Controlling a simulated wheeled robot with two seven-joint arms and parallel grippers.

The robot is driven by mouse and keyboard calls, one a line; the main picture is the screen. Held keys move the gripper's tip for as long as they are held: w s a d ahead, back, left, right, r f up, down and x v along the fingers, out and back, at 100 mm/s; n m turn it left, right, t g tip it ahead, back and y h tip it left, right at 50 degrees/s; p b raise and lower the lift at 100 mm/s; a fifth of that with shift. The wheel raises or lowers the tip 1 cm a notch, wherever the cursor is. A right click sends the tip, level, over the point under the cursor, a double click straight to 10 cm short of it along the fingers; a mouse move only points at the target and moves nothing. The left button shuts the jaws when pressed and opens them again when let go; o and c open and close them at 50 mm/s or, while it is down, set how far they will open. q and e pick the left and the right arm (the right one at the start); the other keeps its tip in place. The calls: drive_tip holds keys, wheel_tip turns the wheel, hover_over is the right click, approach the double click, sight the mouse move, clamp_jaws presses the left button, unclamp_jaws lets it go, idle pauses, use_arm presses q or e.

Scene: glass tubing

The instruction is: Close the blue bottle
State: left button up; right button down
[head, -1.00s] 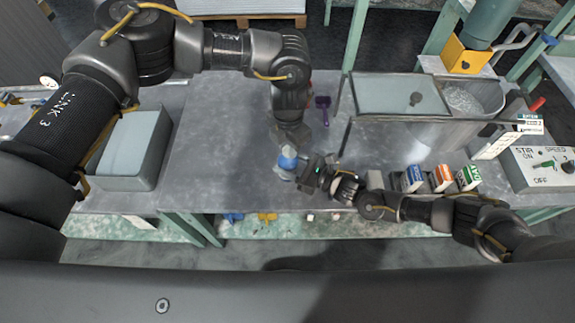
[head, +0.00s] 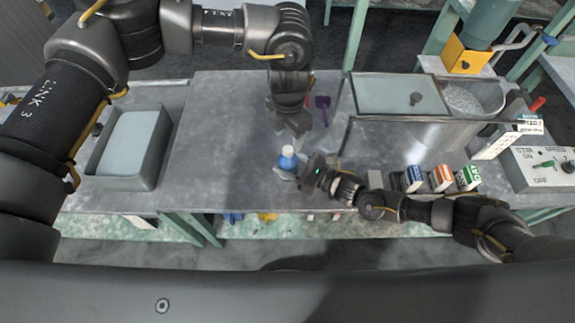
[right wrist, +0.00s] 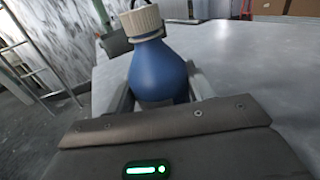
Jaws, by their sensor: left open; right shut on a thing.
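The blue bottle (right wrist: 157,75) stands upright near the front edge of the table, and it also shows in the head view (head: 287,162). A white ribbed cap (right wrist: 141,21) sits on its neck; the cap is the pale top in the head view (head: 288,150). I cannot tell how tight it is. My right gripper (head: 290,173) is shut around the bottle's body from the right, one finger on each side. My left gripper (head: 299,129) is open and empty, above and behind the bottle in the head view, apart from the cap.
A grey tray (head: 103,178) lies on the left of the table. A purple tool (head: 323,108) lies behind the bottle. Metal tanks (head: 395,118), several small cartons (head: 440,179) and a control box (head: 545,168) stand to the right. The table between tray and bottle is clear.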

use_arm(q)
wheel_tip(320, 180, up, 7)
drive_tip(key=shift+r, duration=0.15)
use_arm(e)
drive_tip(key=shift+c, duration=2.4)
unclamp_jaws()
use_arm(q)
drive_tip(key=shift+f+b, duration=0.65)
drive_tip(key=shift+f, duration=0.05)
use_arm(e)
drive_tip(key=v, duration=1.1)
